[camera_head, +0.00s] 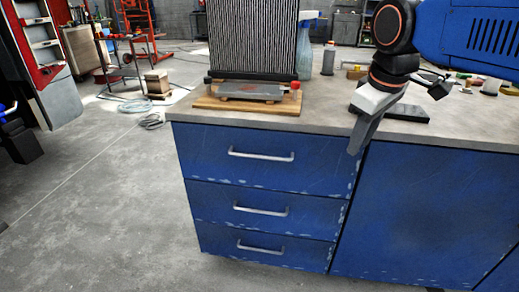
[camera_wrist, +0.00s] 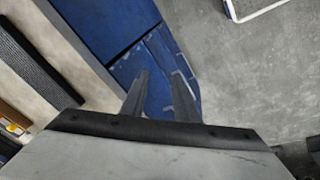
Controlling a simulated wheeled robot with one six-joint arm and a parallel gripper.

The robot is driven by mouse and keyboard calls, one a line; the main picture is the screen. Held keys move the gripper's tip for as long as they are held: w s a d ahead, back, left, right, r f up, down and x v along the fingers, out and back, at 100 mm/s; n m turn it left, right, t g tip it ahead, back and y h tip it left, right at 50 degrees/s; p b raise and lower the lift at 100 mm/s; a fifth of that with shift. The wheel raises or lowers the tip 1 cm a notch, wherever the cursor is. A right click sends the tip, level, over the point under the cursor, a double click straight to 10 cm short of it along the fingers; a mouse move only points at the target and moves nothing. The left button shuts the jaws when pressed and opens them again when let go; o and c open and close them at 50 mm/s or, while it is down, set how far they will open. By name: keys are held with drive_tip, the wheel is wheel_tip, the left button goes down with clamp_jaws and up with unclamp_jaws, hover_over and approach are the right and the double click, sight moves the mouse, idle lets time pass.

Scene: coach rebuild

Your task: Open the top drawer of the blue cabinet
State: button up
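The blue cabinet (camera_head: 430,205) has a column of three drawers on its left side. Its top drawer (camera_head: 220,175) is closed, with its front flush with the others. The top drawer's pale bar handle (camera_head: 261,155) runs across the middle of its front. My gripper (camera_head: 357,148) points down at the front edge of the counter, to the right of the handle and apart from it. In the wrist view, my gripper's two fingers (camera_wrist: 162,76) are spread with nothing between them.
The grey countertop (camera_head: 335,115) carries a wooden board (camera_head: 205,102) with a dark ribbed block (camera_head: 252,38), a spray bottle (camera_head: 305,50) and small items. Two lower drawers (camera_head: 205,200) are closed.

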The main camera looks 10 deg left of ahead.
drive_tip(key=w+a+r+n, duration=0.2)
drive_tip(key=a, duration=0.3)
drive_tip(key=w+a+r+n, duration=0.2)
drive_tip(key=a, duration=0.4)
drive_tip(key=n, duration=0.4)
approach(260, 157)
drive_tip(key=shift+g+h, duration=0.3)
drive_tip(key=shift+g, duration=0.1)
drive_tip(key=w+f, duration=0.1)
drive_tip(key=f, duration=0.3)
drive_tip(key=w+f, duration=0.1)
drive_tip(key=f, duration=0.1)
drive_tip(key=shift+w+a+f, duration=0.3)
drive_tip(key=shift+f, duration=0.05)
clamp_jaws()
